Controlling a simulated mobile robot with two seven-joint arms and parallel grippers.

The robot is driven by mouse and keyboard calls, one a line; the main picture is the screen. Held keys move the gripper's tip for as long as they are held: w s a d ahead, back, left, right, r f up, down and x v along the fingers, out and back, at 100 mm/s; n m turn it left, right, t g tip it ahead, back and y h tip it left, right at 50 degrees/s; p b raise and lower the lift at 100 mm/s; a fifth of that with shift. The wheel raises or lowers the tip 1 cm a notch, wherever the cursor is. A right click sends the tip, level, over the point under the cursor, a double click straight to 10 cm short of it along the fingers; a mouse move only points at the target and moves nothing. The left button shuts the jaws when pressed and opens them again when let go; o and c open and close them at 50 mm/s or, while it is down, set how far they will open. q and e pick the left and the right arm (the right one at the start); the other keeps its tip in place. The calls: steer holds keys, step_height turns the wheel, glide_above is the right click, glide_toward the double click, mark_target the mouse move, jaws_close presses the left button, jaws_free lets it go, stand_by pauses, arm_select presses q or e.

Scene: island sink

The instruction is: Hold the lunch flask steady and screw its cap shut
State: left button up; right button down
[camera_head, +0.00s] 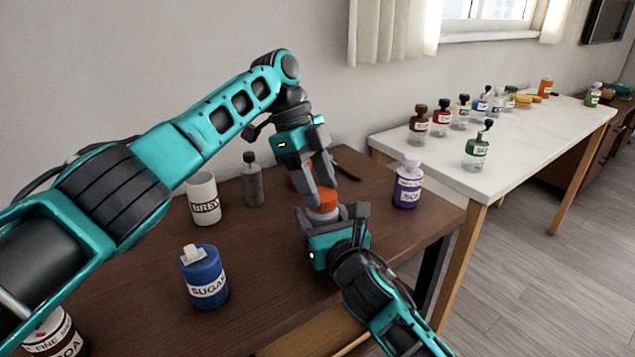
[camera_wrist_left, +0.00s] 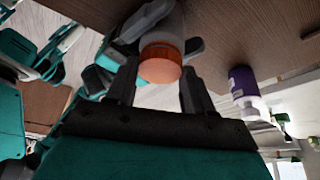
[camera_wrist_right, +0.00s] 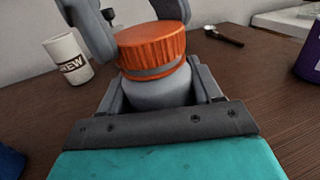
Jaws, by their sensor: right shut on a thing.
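The lunch flask (camera_wrist_right: 160,92) has a grey body and a ribbed orange cap (camera_wrist_right: 152,47). It stands upright near the right part of the brown table, and its cap also shows in the head view (camera_head: 322,200). The cap sits on the flask top, with a grey band below its rim. My right gripper (camera_head: 332,214) is shut on the flask body, one finger on each side. My left gripper (camera_head: 317,188) comes from above, its fingers apart on either side of the cap; a gap shows in the left wrist view (camera_wrist_left: 160,82). Whether either finger touches the cap is unclear.
A white mug (camera_head: 203,198), a grey bottle (camera_head: 252,182) and a blue sugar jar (camera_head: 205,277) stand left. A purple jar (camera_head: 407,186) stands right. A dark utensil (camera_wrist_right: 223,36) lies behind. A white table (camera_head: 530,145) with several bottles is beyond.

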arm_select(q)
steer(key=o, duration=0.4)
steer(key=shift+o, duration=0.2)
steer(key=shift+r, duration=2.3)
steer(key=shift+c, duration=0.3)
